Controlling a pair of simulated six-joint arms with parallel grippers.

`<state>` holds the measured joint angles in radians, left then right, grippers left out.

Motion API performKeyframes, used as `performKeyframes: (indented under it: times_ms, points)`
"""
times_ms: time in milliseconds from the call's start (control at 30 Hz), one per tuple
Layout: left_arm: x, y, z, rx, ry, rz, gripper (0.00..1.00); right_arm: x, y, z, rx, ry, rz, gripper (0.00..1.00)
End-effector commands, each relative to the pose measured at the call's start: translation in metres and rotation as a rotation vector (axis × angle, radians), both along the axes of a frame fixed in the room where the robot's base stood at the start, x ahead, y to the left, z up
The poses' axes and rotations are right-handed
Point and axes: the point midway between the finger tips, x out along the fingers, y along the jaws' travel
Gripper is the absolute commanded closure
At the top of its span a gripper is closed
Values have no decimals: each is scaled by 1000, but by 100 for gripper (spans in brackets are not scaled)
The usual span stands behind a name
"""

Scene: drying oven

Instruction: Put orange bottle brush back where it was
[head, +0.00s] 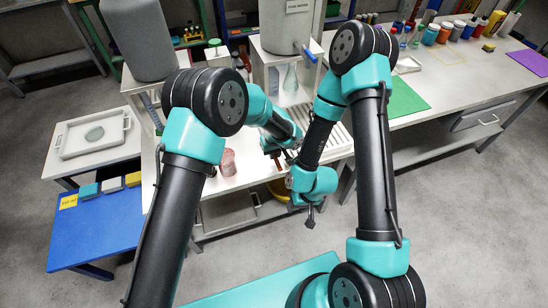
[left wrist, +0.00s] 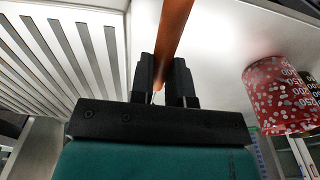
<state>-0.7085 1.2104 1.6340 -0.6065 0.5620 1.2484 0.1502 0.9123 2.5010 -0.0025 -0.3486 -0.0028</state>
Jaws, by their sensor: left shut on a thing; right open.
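In the left wrist view my left gripper (left wrist: 164,88) is shut on the orange bottle brush (left wrist: 174,30). Only a smooth orange-brown length of the brush shows, running from the jaws up out of the picture; its bristles are not visible. In the head view my left gripper (head: 276,150) is over the white table, right of a red patterned cup, and the brush is too small to make out clearly. My right gripper (head: 311,216) is lower in the head view, pointing down in front of the table edge, empty.
The red dotted cup (head: 228,162) stands close by and shows at right in the left wrist view (left wrist: 280,95). A white slatted rack (left wrist: 62,60) lies on the other side. A glass flask (head: 290,80) stands behind. A white tray (head: 72,147) is at far left.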

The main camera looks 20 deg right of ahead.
Motion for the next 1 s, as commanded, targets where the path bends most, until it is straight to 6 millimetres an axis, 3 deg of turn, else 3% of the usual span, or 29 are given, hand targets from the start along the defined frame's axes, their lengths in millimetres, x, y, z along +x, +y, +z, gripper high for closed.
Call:
performKeyframes:
  times_ms: [200,633,667,700,900,1000]
  points:
    - [0,0,-28,1,1,-1,100,0,0,0,0,0,0,57]
    - [0,0,-33,1,1,0,100,0,0,0,0,0,0,57]
    - [0,0,-34,1,1,1,83,0,0,0,0,0,0,57]
    - [0,0,-33,1,1,1,79,0,0,0,0,0,0,57]
    - [0,0,-33,1,1,0,60,0,0,0,0,0,0,57]
    - [0,0,-33,1,1,0,58,0,0,0,0,0,0,57]
